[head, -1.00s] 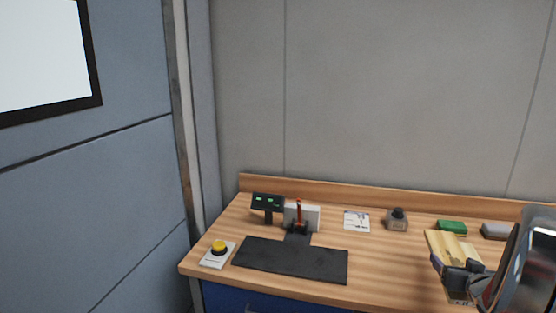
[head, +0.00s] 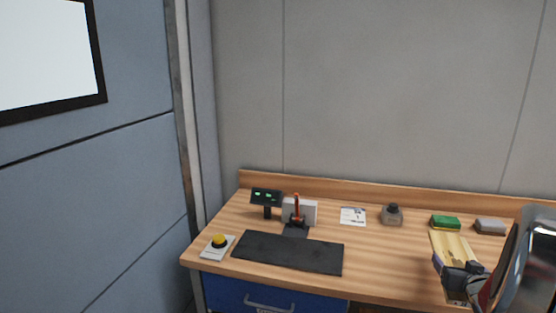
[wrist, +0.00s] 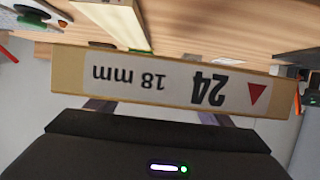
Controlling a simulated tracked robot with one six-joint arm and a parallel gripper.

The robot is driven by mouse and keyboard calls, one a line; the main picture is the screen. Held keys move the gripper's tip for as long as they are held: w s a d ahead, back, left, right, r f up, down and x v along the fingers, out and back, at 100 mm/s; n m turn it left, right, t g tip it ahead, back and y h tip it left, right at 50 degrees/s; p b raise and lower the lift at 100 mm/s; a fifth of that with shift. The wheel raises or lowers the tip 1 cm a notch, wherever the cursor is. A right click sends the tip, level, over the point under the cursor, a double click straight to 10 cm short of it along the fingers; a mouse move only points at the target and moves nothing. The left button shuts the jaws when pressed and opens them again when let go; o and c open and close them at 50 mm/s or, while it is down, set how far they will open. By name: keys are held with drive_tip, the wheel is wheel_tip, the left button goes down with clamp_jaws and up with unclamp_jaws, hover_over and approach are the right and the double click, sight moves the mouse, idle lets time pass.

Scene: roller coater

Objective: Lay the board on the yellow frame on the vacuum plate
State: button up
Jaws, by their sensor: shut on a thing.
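The board (wrist: 175,82) is a pale wooden piece with a white label on its near edge reading "24" and "18 mm", upside down, with a red triangle. It spans most of the wrist view. My gripper (wrist: 160,108) is shut on it from the near side, and its fingers run under or behind the label edge. In the head view, the gripper (head: 460,274) is at the lower right with the board (head: 453,245) extending away from it over the bench. My arm partly hides this area. I cannot make out a yellow frame or a vacuum plate with certainty.
The wooden bench (head: 375,255) holds a black flat plate (head: 288,252), a yellow button (head: 219,241), a small display (head: 267,198), a red-handled lever (head: 296,212), a grey knob box (head: 392,215), a green block (head: 445,222) and a grey block (head: 490,226).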

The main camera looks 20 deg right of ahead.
drive_tip(key=w+a+f, duration=0.1)
drive_tip(key=w+a, duration=0.3)
drive_tip(key=a, duration=0.3)
drive_tip(key=w+a+f+n+y, duration=0.1)
drive_tip(key=w+a, duration=0.4)
drive_tip(key=a, duration=0.2)
drive_tip(key=w+a+f+n+t+y, duration=0.1)
drive_tip(key=w+a, duration=0.3)
drive_tip(key=a, duration=0.3)
drive_tip(key=shift+w+a, duration=0.25)
drive_tip(key=shift+a, duration=0.05)
drive_tip(key=w+a+y, duration=0.1)
drive_tip(key=a, duration=0.3)
drive_tip(key=w+a+n, duration=0.1)
drive_tip(key=a, duration=0.4)
drive_tip(key=w+a+f+n+t+y, duration=0.1)
drive_tip(key=a, duration=0.4)
drive_tip(key=shift+w+f+y, duration=0.1)
drive_tip(key=shift+w+y, duration=0.15)
drive_tip(key=shift+y, duration=0.05)
drive_tip(key=w+a+n+y, duration=0.1)
drive_tip(key=a+n+y, duration=0.1)
drive_tip(key=a, duration=1.2)
drive_tip(key=shift+w+a+n+y, duration=0.15)
drive_tip(key=shift+a+n+y, duration=0.25)
drive_tip(key=shift+y, duration=0.2)
drive_tip(key=shift+d+f, duration=0.1)
drive_tip(key=shift+d, duration=0.05)
